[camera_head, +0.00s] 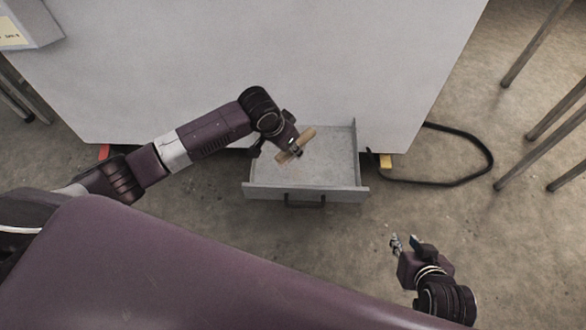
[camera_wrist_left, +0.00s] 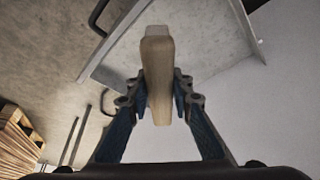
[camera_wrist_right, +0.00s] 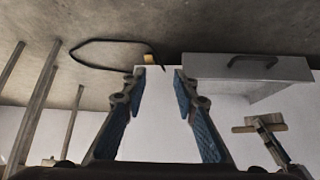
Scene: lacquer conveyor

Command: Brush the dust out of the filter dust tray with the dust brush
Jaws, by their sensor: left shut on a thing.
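The filter dust tray (camera_head: 335,150) is a grey drawer pulled out from a large pale cabinet, with a dark handle on its front. Its floor looks grey and faintly mottled; I cannot clearly make out the dust. My left gripper (camera_head: 291,152) is shut on the wooden dust brush (camera_head: 304,138) above the tray's left part. In the left wrist view the brush (camera_wrist_left: 157,70) lies between the fingers, pale bristles partly hidden behind it. I cannot tell whether they touch the floor. My right gripper (camera_head: 404,243) is open and empty, right of and in front of the tray.
The pale cabinet (camera_head: 260,60) stands behind the tray. A black hose or cable loop (camera_head: 490,160) lies on the floor to the right, near a small yellow block (camera_head: 385,161). Metal legs (camera_head: 545,145) stand at far right. The concrete floor before the tray is clear.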

